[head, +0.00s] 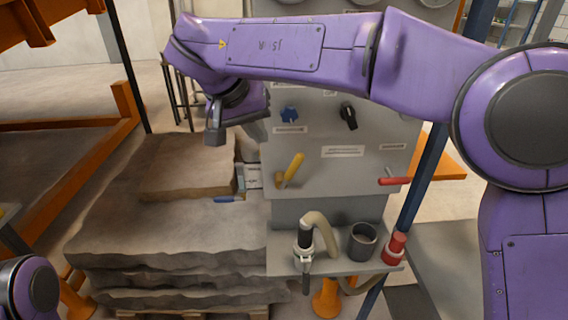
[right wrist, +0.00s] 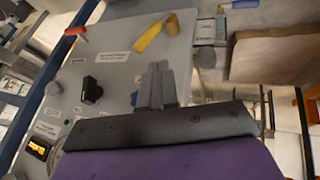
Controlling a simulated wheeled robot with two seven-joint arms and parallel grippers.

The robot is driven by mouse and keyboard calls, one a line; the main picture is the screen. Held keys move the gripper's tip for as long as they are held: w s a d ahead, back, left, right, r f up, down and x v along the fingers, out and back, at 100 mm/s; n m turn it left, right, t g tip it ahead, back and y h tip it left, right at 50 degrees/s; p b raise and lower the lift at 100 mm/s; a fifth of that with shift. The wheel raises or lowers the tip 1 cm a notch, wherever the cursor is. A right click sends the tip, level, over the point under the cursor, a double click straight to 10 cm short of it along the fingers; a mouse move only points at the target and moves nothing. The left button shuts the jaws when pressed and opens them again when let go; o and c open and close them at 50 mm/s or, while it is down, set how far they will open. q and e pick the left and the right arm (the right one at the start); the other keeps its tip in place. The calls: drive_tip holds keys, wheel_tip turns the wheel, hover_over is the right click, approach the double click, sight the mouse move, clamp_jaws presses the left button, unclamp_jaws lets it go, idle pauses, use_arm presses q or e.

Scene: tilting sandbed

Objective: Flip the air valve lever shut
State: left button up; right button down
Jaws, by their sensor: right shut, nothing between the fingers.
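Two levers show on the grey control panel (head: 335,215); their labels are too small to read, so I cannot tell which is the air valve's. The yellow lever (head: 292,168) slants up and to the right from its pivot; it also shows in the right wrist view (right wrist: 154,33). The red lever (head: 395,181) lies about level at the panel's right edge and also shows in the right wrist view (right wrist: 75,30). My right gripper (right wrist: 160,68) is shut and empty, in front of the panel and apart from the yellow lever. In the head view its fingers are mostly hidden. My left gripper is out of view.
A blue knob (head: 289,114) and a black knob (head: 348,115) sit above the levers. A shelf below holds a hose nozzle (head: 304,243), a dark cup (head: 362,241) and a red-topped item (head: 396,247). Stacked brown slabs (head: 165,235) stand left; a blue post (head: 424,180) stands right.

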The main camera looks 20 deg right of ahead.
drive_tip(key=n, duration=0.2)
approach(291, 173)
drive_tip(key=w+a+f, duration=0.2)
drive_tip(key=w, duration=0.1)
drive_tip(key=d, duration=0.1)
drive_tip(key=d+f, duration=0.2)
drive_tip(key=d, duration=0.1)
drive_tip(key=shift+w+d+f, duration=0.15)
